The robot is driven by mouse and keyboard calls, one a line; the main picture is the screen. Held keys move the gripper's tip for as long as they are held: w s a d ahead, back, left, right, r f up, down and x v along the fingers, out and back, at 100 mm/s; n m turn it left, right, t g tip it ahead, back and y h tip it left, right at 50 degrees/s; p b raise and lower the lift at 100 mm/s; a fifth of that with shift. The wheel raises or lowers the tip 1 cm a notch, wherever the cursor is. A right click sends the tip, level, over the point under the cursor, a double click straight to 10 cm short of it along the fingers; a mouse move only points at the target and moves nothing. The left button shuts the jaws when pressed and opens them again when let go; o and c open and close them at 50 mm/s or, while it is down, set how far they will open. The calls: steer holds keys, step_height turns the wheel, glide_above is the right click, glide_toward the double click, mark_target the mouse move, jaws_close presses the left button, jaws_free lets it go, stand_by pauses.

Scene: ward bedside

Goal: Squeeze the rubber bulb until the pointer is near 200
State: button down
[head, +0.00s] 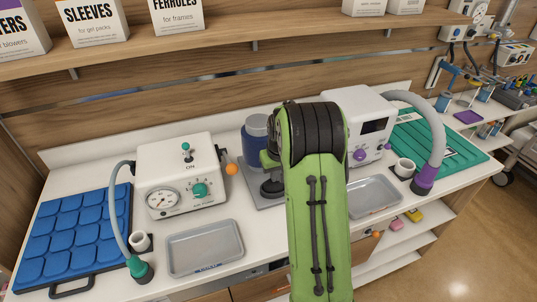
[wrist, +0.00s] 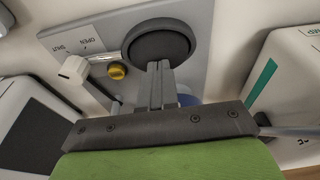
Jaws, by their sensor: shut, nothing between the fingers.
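A round black part, which looks like the rubber bulb (wrist: 160,42), sits on a grey plate (wrist: 215,35) in the wrist view. My gripper (wrist: 159,68) is shut and empty, its fingertips at the near edge of the black part; I cannot tell whether they touch it.
Beside the black part are a brass knob (wrist: 117,71) and a white-tipped lever (wrist: 75,68) by OPEN and SHUT labels. A white box (head: 185,165) stands left and another (head: 350,115) right. Grey trays (head: 205,248) and (head: 372,197) lie in front. A shelf (head: 250,40) runs above.

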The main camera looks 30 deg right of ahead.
steer(key=shift+f+b, duration=0.4)
steer(key=shift+f, duration=0.35)
steer(key=shift+w+p+v, duration=0.25)
steer(key=shift+p+v, duration=0.7)
steer(key=shift+v, duration=0.25)
steer(key=shift+f, duration=0.1)
steer(key=shift+s+b+x, duration=0.2)
steer(key=shift+b+x, duration=0.85)
steer(key=shift+w+p+v, duration=0.2)
steer(key=shift+p+v, duration=0.75)
steer(key=shift+v, duration=0.15)
